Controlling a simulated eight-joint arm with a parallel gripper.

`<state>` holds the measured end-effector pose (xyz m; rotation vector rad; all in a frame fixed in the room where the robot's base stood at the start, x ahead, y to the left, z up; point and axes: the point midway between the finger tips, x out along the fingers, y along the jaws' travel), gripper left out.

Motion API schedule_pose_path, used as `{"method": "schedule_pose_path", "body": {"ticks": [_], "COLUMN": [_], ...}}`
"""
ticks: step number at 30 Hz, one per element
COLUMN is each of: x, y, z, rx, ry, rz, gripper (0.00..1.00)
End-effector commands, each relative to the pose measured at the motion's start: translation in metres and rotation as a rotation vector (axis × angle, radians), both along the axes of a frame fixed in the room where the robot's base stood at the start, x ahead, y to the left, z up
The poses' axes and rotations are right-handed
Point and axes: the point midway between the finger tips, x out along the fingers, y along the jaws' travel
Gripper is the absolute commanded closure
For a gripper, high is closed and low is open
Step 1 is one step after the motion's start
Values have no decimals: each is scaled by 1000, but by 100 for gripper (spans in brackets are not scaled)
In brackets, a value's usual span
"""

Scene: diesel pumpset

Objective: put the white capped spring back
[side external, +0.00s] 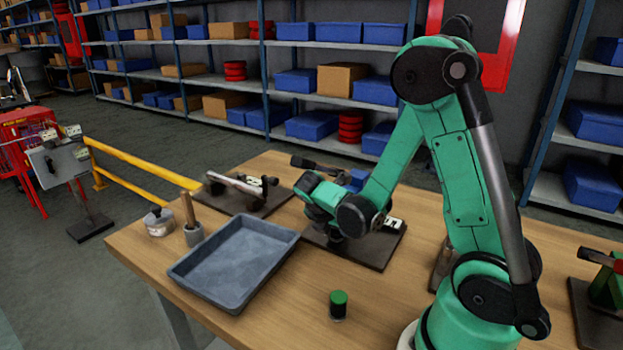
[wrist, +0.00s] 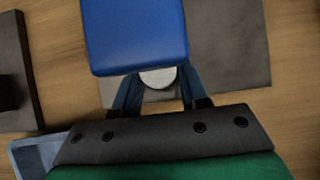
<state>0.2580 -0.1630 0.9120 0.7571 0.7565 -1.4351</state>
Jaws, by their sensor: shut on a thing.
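In the wrist view a round white cap, taken as the white capped spring (wrist: 158,77), sits between the two fingers of my gripper (wrist: 158,92). My gripper is shut on it. A blue block (wrist: 137,35) covers the far edge of the cap, and no spring coils show. In the side view my gripper hangs low over a dark base plate (side external: 378,246), and my own arm hides the fingers and the spring. The blue block (side external: 357,179) shows behind my wrist. I cannot tell whether the spring touches the plate.
A grey tray (side external: 186,272) lies left of the plate. A green-capped cylinder (side external: 338,304) stands in front. Another dark plate with a linkage (side external: 240,186) is behind the tray. A lidded pot (side external: 158,222) and a wooden-handled cup (side external: 193,235) stand at the left edge.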

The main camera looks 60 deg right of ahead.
Motion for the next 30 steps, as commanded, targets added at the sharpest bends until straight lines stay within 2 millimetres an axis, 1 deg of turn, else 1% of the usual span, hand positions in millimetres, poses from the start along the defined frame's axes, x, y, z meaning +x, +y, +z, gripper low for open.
{"method": "schedule_pose_path", "body": {"ticks": [24,30], "x": [0,0], "y": [45,53], "z": [0,0], "rx": [0,-1], "ry": [1,-1], "rz": [2,1], "gripper": [97,97]}}
